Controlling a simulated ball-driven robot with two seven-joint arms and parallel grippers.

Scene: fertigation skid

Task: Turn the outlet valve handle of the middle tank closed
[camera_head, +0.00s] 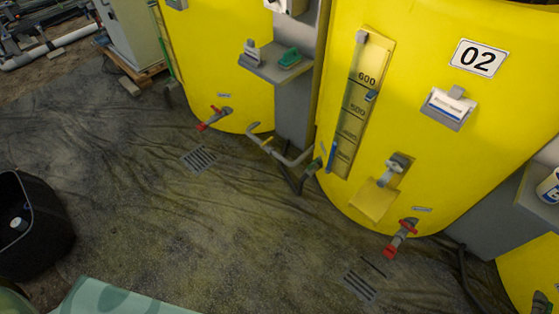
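The middle tank (440,130) is a large yellow tank with a white 02 label. Its outlet valve (400,240) sticks out low on the front, near the floor, a little right of the picture's middle. The valve has a grey body and red parts. A red handle (408,224) shows at its upper end and a red piece (390,252) at its lower end. The view is too small to tell the handle's exact angle. Neither gripper shows, and nothing is touching the valve.
A similar red-handled valve (214,118) sits low on the left yellow tank (210,60). Floor grates (199,159) lie below the valves, one more (361,286) by the middle tank. A black bin (45,225) stands at the left. The wrinkled dark floor between is mostly clear.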

